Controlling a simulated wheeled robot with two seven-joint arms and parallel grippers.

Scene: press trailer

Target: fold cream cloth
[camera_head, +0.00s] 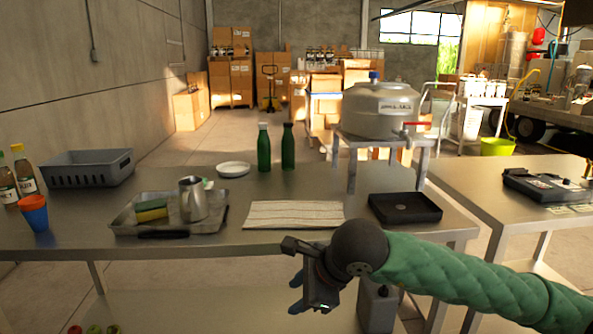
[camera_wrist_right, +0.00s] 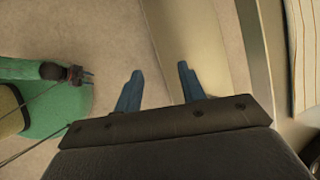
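The cream cloth (camera_head: 293,215), with thin stripes, lies flat on the metal table near its front edge. Part of it also shows at the right edge of the right wrist view (camera_wrist_right: 303,50). My right gripper (camera_head: 301,293) is in front of the table edge, below and apart from the cloth. In the right wrist view its two blue fingers (camera_wrist_right: 160,72) are spread with nothing between them. My left gripper (camera_wrist_right: 85,75) shows only small at the left of the right wrist view, away from the cloth; its finger state is unclear.
A metal tray (camera_head: 125,222) with a sponge (camera_head: 152,209) and steel pitcher (camera_head: 193,199) is left of the cloth. A black tray (camera_head: 405,208) is right of it. Green bottles (camera_head: 264,148) and a white plate (camera_head: 233,169) stand behind. Bare table (camera_head: 340,185) lies behind the cloth.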

